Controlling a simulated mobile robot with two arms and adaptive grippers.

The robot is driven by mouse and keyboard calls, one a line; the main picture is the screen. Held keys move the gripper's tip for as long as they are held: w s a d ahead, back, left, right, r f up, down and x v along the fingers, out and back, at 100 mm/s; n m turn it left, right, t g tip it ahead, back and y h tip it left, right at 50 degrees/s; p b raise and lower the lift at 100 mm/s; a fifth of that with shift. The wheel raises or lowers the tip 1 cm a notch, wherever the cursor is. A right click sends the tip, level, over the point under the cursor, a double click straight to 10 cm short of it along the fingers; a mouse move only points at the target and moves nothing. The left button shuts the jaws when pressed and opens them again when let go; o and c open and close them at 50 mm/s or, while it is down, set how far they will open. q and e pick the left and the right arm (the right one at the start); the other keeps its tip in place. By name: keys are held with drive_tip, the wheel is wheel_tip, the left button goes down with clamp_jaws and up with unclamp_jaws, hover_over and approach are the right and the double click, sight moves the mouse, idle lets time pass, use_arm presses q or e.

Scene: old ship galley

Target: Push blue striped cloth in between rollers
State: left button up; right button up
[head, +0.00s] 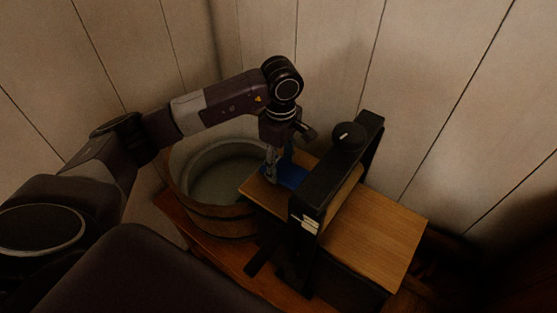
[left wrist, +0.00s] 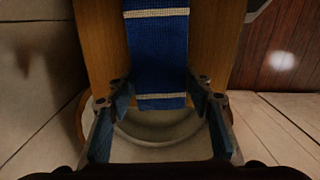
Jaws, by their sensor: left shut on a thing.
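The blue striped cloth (head: 291,174) lies on the wooden board (head: 375,235) on the near-left side of the rollers. The black roller frame (head: 309,205) stands across the board, with a pale roller (head: 340,197) partly showing in it. My left gripper (head: 273,172) points down at the cloth's left end, by the board's left edge. Whether the cloth's far end touches the rollers is hidden. My right gripper is out of view.
A round wooden tub (head: 215,222) with a pale inside stands left of the board, under my left arm. A black knob (head: 348,136) tops the roller frame. Plank walls (head: 440,80) close in behind. The board right of the rollers is bare.

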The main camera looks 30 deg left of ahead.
sight(291, 174)
use_arm(q)
drive_tip(key=shift+f+b, duration=0.25)
drive_tip(key=shift+b, duration=0.15)
idle(0.5)
drive_tip(key=shift+s+d, duration=0.1)
drive_tip(key=shift+d, duration=0.8)
drive_tip(key=shift+s+d+r, duration=0.1)
drive_tip(key=shift+s+d, duration=0.05)
drive_tip(key=shift+d, duration=0.85)
drive_tip(key=o, duration=1.3)
drive_tip(key=shift+a, duration=0.15)
